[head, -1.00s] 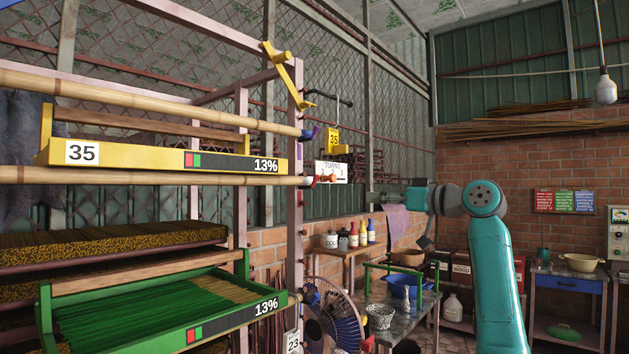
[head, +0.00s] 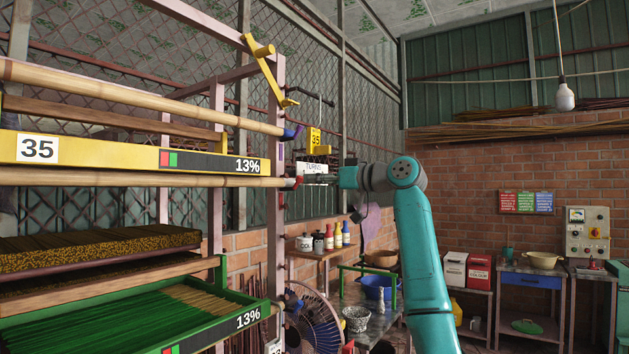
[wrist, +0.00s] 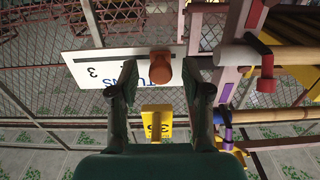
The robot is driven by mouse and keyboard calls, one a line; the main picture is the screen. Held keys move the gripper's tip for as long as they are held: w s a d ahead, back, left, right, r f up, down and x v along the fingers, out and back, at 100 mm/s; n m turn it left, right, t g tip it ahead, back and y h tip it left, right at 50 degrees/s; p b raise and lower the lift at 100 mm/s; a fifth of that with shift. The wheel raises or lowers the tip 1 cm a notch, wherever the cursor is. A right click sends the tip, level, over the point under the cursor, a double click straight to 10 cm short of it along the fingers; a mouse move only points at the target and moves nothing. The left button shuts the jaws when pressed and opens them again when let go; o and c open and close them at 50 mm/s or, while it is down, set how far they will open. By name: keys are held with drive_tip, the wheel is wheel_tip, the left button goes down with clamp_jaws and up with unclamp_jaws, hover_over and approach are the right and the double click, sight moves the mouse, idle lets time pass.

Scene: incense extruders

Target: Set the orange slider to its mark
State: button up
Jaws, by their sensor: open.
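The orange slider (wrist: 160,66) is a rounded knob on a white panel (wrist: 92,66) with a dark slot and the printed figure 3. In the wrist view the panel is upside down, and the slider sits near the slot's right end. My gripper (wrist: 161,92) is open, with one finger on each side of the view and the slider between and just ahead of the tips. I cannot tell whether they touch it. In the head view my gripper (head: 309,180) is at the lower part of the panel (head: 313,168), and the slider cannot be made out there.
A red-handled part (wrist: 265,70) on the rack post is right of the fingers in the wrist view. A yellow tray (head: 90,153) and green tray (head: 130,318) fill the rack at left. A fan (head: 312,325) stands below.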

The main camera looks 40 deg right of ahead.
drive_tip(key=shift+w+a, duration=0.25)
drive_tip(key=shift+w, duration=0.35)
clamp_jaws()
